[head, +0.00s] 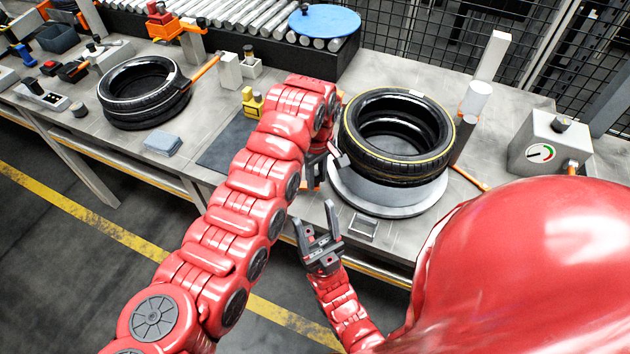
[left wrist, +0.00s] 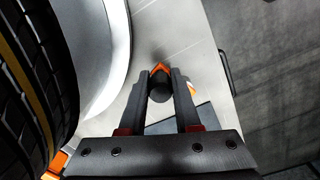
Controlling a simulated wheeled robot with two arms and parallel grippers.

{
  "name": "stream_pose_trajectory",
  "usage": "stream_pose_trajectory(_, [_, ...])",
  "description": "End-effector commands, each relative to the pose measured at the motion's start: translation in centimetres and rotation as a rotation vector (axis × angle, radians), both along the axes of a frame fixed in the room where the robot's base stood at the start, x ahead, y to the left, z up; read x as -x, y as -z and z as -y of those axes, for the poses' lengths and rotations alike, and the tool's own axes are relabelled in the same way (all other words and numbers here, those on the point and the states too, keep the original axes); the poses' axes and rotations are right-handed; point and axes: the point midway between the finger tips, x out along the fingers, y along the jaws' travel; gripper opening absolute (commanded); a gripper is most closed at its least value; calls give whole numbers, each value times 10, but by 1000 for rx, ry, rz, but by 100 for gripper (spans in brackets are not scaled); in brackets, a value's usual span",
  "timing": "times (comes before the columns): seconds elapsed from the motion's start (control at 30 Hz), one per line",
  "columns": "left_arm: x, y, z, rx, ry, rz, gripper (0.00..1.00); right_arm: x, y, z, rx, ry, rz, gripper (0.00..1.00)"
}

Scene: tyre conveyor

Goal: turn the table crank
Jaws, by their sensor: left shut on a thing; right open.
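The table crank shows in the left wrist view as a dark knob (left wrist: 160,88) on an orange arm (left wrist: 160,68). My left gripper (left wrist: 160,90) has its fingers on both sides of the knob and is shut on it. In the head view, my left gripper (head: 327,166) is at the left side of the round grey turntable (head: 385,206), and my arm partly hides the crank. A black tyre (head: 397,137) with a yellow line lies flat on the turntable. My right gripper (head: 320,237) is open and empty, in front of the table edge.
A second tyre (head: 145,92) lies at the left of the bench. A gauge box (head: 549,142) stands at the right. A roller conveyor (head: 240,22) with a blue disc (head: 325,21) runs along the back. A small tray (head: 362,228) lies near the front edge.

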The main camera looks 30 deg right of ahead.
Motion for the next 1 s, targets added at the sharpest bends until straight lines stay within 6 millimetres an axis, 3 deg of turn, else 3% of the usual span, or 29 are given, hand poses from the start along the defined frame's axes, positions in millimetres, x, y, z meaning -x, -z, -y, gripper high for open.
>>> stream_pose_trajectory(0.4, [-6, 0, 4, -2, -155, 0, 0, 0, 5, 0, 0, 0, 0, 61])
stream_pose_trajectory(0.9, [-8, 0, 4, 0, -170, 1, 0, 0, 5, 0, 0, 0, 0, 61])
stream_pose_trajectory(0.93, [-8, 0, 4, 0, -170, 1, 37, 0, 5, 0, 0, 0, 0, 61])
stream_pose_trajectory(1.0, [-8, 0, 4, 0, -170, 1, 49, 0, 5, 0, 0, 0, 0, 61])
